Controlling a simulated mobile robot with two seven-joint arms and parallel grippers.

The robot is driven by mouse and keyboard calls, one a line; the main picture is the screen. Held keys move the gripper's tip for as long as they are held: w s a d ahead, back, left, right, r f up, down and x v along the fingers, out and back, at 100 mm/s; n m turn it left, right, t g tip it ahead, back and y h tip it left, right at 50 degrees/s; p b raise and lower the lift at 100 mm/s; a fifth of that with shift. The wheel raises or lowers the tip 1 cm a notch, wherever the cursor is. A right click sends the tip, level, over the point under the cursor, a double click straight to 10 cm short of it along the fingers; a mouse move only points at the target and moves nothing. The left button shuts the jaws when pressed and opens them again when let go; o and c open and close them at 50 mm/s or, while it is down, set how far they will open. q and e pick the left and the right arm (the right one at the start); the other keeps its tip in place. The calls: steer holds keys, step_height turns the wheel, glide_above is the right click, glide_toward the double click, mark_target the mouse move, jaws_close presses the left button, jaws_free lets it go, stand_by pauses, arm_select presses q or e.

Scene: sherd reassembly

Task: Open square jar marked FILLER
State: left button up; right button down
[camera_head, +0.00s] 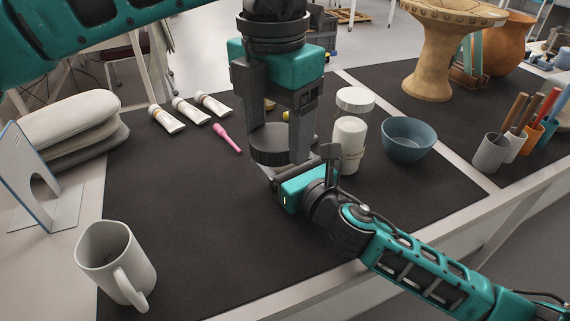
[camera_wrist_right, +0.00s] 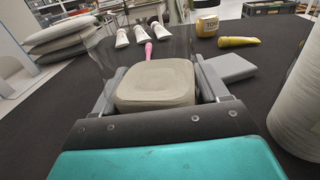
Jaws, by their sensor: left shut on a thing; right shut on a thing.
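My left gripper (camera_head: 276,148) comes down from above in the head view, its fingers shut on either side of a dark round lid (camera_head: 268,142). My right gripper (camera_head: 292,168) reaches in from the lower right, just below the lid, shut on the jar. In the right wrist view a rounded-square beige body (camera_wrist_right: 155,82), which I take for the jar, sits between the right fingers, with a faint clear outline around it. The marking FILLER is not readable. The grippers hide most of the jar in the head view, so I cannot tell whether lid and jar touch.
Tubes (camera_head: 166,119) and a pink tool (camera_head: 227,138) lie behind left. A mug (camera_head: 115,262) stands front left. The front mat (camera_head: 215,245) is clear.

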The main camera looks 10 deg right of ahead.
steer(key=shift+s+r, duration=0.1)
steer(key=shift+r, duration=0.05)
steer(key=shift+c, duration=2.4)
jaws_free()
steer(key=shift+f, duration=0.3)
steer(key=o, duration=0.5)
steer(key=shift+c, duration=0.2)
steer(key=shift+r, duration=0.1)
